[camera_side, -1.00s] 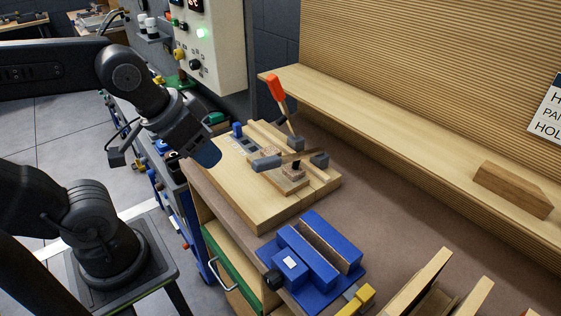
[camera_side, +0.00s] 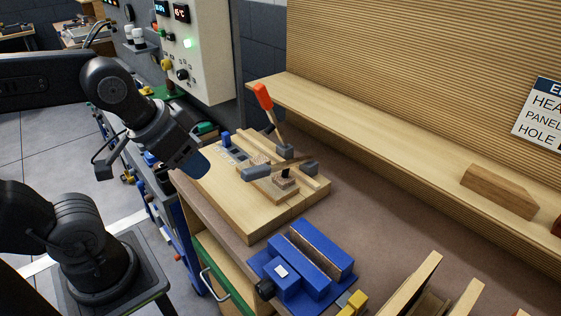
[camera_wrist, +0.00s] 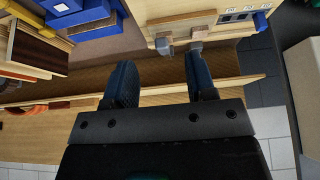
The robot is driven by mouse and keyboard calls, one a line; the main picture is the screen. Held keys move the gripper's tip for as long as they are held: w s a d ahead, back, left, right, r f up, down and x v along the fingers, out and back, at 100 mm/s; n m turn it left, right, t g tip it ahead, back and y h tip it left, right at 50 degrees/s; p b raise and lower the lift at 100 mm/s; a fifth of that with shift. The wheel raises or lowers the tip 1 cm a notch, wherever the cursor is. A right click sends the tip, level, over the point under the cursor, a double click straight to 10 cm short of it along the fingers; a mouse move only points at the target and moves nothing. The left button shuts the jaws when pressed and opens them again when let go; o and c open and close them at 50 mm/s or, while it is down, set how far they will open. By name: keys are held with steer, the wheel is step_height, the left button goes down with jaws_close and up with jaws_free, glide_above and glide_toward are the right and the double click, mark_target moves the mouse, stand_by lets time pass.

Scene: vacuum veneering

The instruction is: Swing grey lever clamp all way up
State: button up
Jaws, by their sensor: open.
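The lever clamp with a grey grip (camera_side: 256,173) is on the wooden fixture board (camera_side: 225,198) in the side view. Its grip lies low and points left. A second lever with an orange-red handle (camera_side: 262,96) stands up, leaning slightly left, behind it. My gripper (camera_side: 192,163) is left of the grey grip, above the board's left edge, and apart from it. In the wrist view my gripper (camera_wrist: 160,82) has its two fingers spread with nothing between them. Grey clamp parts (camera_wrist: 195,48) show beyond the fingertips; which part is which is hard to tell.
A blue vise (camera_side: 302,264) stands in front of the board. A control panel (camera_side: 190,45) rises behind my gripper. A wooden block (camera_side: 498,192) lies on the shelf at right. Wooden racks (camera_side: 410,285) stand at front right. The brown bench between is clear.

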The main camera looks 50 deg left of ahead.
steer(key=shift+r, duration=0.1)
step_height(320, 180, up, 5)
steer(key=g, duration=0.6)
glide_above(255, 168)
step_height(255, 168, down, 14)
steer(key=shift+r, duration=0.1)
jaws_close()
stand_by(0.4)
